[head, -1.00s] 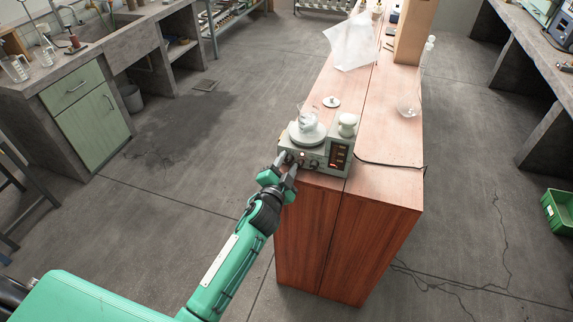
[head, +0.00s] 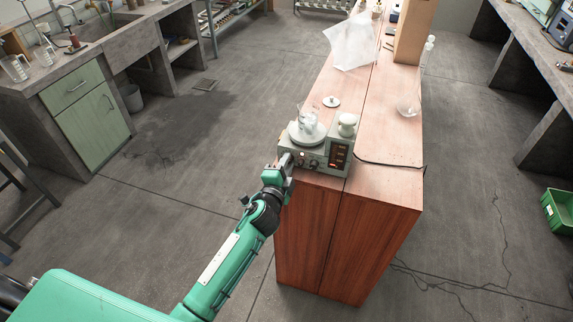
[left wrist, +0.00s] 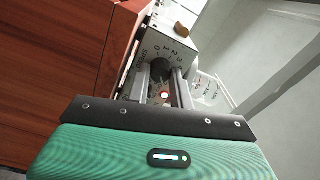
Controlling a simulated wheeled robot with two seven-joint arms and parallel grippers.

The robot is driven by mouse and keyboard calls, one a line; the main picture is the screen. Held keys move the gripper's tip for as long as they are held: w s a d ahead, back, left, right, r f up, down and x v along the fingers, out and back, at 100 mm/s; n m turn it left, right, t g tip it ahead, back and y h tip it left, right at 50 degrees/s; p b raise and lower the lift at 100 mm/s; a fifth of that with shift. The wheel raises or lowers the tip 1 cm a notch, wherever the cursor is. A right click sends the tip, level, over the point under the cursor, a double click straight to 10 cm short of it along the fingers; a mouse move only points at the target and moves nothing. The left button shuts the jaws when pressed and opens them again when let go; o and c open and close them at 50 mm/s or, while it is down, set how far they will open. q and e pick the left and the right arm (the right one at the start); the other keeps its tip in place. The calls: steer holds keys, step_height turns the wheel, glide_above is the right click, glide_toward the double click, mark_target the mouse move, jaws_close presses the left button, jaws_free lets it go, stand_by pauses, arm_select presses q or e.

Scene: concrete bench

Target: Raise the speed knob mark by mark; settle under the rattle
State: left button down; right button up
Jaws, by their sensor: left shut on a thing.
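A grey stirrer unit (head: 316,160) stands on the near end of the wooden bench, with dials and lit displays on its front. A glass beaker (head: 308,117) stands on its round plate. My left gripper (head: 286,161) is at the left end of the front panel. In the left wrist view its two fingers (left wrist: 161,88) are shut on the dark speed knob (left wrist: 160,67). Numbers from 0 to 3 show around the knob; I cannot read its pointer. My right gripper is not in view.
A white knobbed jar (head: 347,124) and a small white disc (head: 331,102) are by the beaker. A flask (head: 409,104), a clear sheet (head: 352,42) and a wooden block (head: 413,30) stand farther back. A black cable (head: 392,164) runs right.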

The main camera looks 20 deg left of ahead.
arm_select(q)
steer(key=c, duration=1.2)
jaws_free()
steer(key=shift+c, duration=0.2)
steer(key=s+b, duration=0.2)
steer(key=s, duration=1.1)
steer(key=shift+s+a+b, duration=0.2)
steer(key=shift+s+b, duration=0.1)
steer(key=shift+s, duration=0.1)
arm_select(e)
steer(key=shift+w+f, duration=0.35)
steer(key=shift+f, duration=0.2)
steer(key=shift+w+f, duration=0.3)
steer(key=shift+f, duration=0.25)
arm_select(q)
steer(key=shift+f, duration=0.1)
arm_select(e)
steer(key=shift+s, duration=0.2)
